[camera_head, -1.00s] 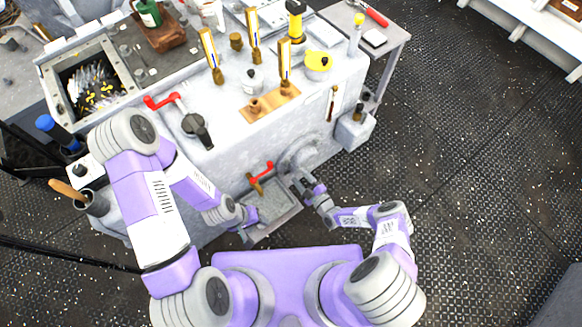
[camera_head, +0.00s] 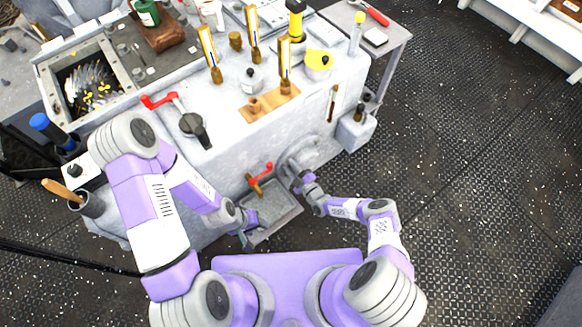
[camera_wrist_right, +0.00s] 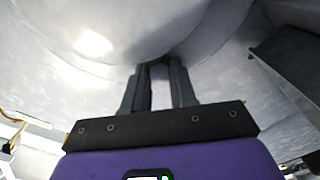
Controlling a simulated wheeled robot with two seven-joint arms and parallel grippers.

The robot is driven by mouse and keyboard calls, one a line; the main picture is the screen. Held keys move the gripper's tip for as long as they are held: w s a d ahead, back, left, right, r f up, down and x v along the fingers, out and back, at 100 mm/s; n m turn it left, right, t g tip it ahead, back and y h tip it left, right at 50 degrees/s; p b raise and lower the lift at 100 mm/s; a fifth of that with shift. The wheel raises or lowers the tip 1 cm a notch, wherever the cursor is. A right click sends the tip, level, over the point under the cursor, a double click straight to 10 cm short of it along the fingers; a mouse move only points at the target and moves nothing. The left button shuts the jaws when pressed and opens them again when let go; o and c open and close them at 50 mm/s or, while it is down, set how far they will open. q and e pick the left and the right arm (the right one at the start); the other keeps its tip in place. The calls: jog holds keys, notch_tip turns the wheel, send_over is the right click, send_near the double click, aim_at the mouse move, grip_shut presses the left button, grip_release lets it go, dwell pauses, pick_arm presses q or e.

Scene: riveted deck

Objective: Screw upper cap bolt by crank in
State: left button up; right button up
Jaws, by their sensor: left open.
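A round grey cap (camera_head: 299,155) sits on the front wall of the grey machine. No single cap bolt can be made out on it. A small red-handled crank (camera_head: 264,172) with a brass part is just left of the cap. My right gripper (camera_head: 292,183) is at the cap's lower edge, partly hidden. In the right wrist view its two dark fingers (camera_wrist_right: 160,66) point at a curved grey surface (camera_wrist_right: 110,30), with a narrow gap between them; whether they grip anything is unclear. My left gripper (camera_head: 246,238) is open and low, beside the tray, left of the cap.
A grey tray (camera_head: 283,214) lies below the cap. A red lever (camera_head: 160,100) and a dark handle (camera_head: 194,128) are on the machine top, with brass-based gauges (camera_head: 209,55) farther back. A grey box (camera_head: 356,131) juts out at right. The floor (camera_head: 470,180) at right is clear.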

grip_shut()
jog(key=shift+m, duration=2.1)
jog(key=o, duration=0.6)
grip_release()
jog(key=p+v, duration=0.2)
jog(key=v, duration=0.5)
jog(key=shift+s+d, duration=0.2)
jog(key=shift+s, duration=0.05)
